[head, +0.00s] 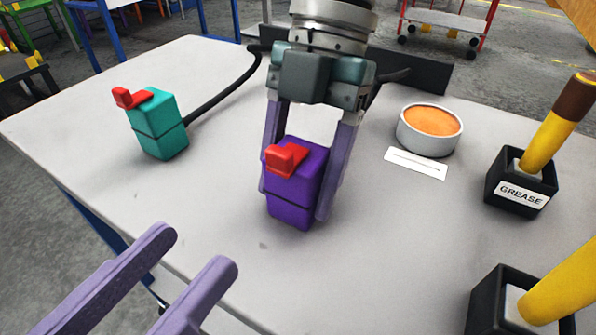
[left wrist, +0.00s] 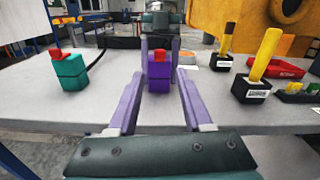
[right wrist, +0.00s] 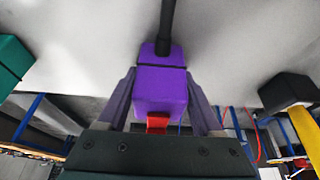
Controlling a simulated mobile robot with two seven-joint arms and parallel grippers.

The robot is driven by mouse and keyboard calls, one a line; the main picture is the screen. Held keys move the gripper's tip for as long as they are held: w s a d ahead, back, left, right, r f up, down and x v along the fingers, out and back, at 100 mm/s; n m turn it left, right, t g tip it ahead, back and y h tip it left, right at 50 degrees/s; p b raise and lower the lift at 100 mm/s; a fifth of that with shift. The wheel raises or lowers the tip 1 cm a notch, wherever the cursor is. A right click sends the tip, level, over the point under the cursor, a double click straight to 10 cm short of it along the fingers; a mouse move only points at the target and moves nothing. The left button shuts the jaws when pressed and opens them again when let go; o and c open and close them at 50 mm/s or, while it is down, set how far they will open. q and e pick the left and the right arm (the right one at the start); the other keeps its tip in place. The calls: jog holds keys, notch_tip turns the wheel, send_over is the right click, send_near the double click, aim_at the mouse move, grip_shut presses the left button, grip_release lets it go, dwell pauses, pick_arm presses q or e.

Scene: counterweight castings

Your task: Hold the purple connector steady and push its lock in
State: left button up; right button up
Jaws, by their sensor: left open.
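The purple connector (head: 294,192) stands upright on the table, with its red lock (head: 286,157) raised on its top. My right gripper (head: 294,200) reaches down from the far side, its fingers closed against two opposite sides of the connector. The right wrist view shows the connector (right wrist: 160,88) between both fingers, with the red lock (right wrist: 157,123) at its near end and a black cable at the other. My left gripper (head: 192,252) is open and empty, nearer and lower left in the head view. In the left wrist view the connector (left wrist: 159,72) lies ahead between its fingers.
A teal connector (head: 160,125) with a red lock and black cable stands to the left. A round tin (head: 429,143) with orange contents, a white label (head: 416,163) and black grease pots (head: 521,185) with yellow-handled tools are to the right. The front table is clear.

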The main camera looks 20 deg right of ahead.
grip_shut()
pick_arm(q)
jog(key=shift+s+a, duration=0.25)
jog(key=shift+a, duration=0.05)
jog(key=shift+c, duration=1.3)
jog(key=shift+m, duration=0.7)
jog(key=v, duration=0.5)
jog(key=shift+f, duration=0.1)
grip_shut()
